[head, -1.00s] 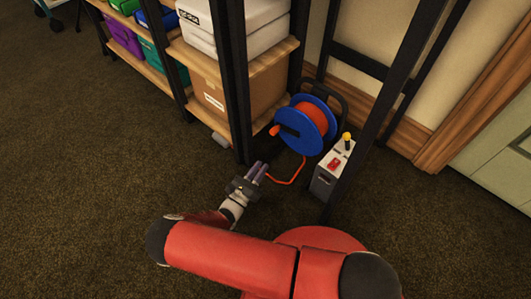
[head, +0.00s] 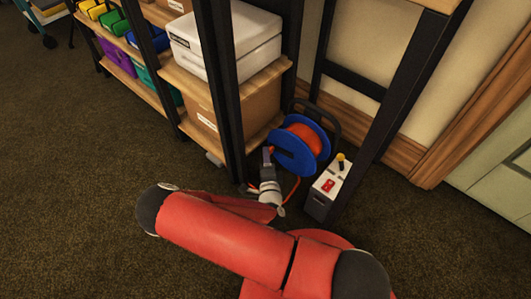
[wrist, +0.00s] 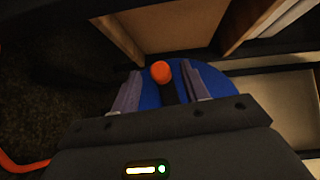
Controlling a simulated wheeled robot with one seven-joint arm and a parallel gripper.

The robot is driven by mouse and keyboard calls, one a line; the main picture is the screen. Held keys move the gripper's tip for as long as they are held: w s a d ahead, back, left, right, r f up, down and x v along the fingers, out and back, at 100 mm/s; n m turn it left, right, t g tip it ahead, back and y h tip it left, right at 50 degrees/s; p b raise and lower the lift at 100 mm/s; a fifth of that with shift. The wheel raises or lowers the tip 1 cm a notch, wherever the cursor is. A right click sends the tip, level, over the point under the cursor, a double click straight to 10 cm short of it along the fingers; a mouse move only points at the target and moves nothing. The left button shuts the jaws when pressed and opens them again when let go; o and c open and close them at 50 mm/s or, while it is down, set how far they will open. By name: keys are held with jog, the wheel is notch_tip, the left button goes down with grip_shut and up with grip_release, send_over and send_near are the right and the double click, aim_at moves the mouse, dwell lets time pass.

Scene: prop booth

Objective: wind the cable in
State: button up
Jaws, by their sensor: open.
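The cable reel (head: 292,157) has blue flanges and orange cable wound on it, and stands on the floor beside the shelf post. A loose length of orange cable (head: 294,188) hangs below it and also shows at the lower left of the wrist view (wrist: 18,166). In the wrist view, the reel's orange crank knob (wrist: 160,71) on a dark stem appears between my gripper's two fingers, with the blue flange (wrist: 220,92) behind. My gripper (wrist: 162,84) is open, with a gap on both sides of the knob. In the head view, my gripper (head: 267,158) hides the knob.
A grey box (head: 321,203) with a red switch and a yellow-topped lever stands right of the reel. A black shelf post (head: 220,90) rises close to my gripper's left. Shelves hold a white box (head: 222,42) and a cardboard box (head: 255,108). The left floor is clear.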

jog(key=shift+w, duration=1.45)
grip_shut()
